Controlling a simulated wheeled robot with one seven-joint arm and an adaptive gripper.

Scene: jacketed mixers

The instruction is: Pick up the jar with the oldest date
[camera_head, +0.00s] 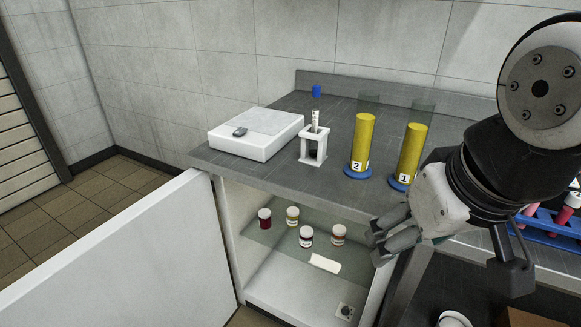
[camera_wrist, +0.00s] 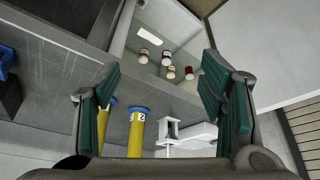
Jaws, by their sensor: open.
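Several small jars with white lids stand on a glass shelf (camera_head: 277,238) in the open cabinet. They are a dark red jar (camera_head: 264,223), a yellow jar (camera_head: 292,220), a dark brown jar with a white label (camera_head: 306,241) and an orange-brown jar (camera_head: 338,239). In the wrist view the dark red jar (camera_wrist: 189,75) is rightmost, close to the others. Their dates are too small to read. My gripper (camera_head: 380,240) is to the right of the jars in the head view, near the counter's front edge. Its fingers (camera_wrist: 165,92) are wide apart with nothing between them.
The cabinet door (camera_head: 120,260) swings open at left. On the counter (camera_head: 285,180) are a white scale (camera_head: 255,135), a white stand (camera_head: 313,148) with a tube, and yellow cylinders marked 2 (camera_head: 362,140) and 1 (camera_head: 411,152). A blue rack (camera_head: 550,230) is at right.

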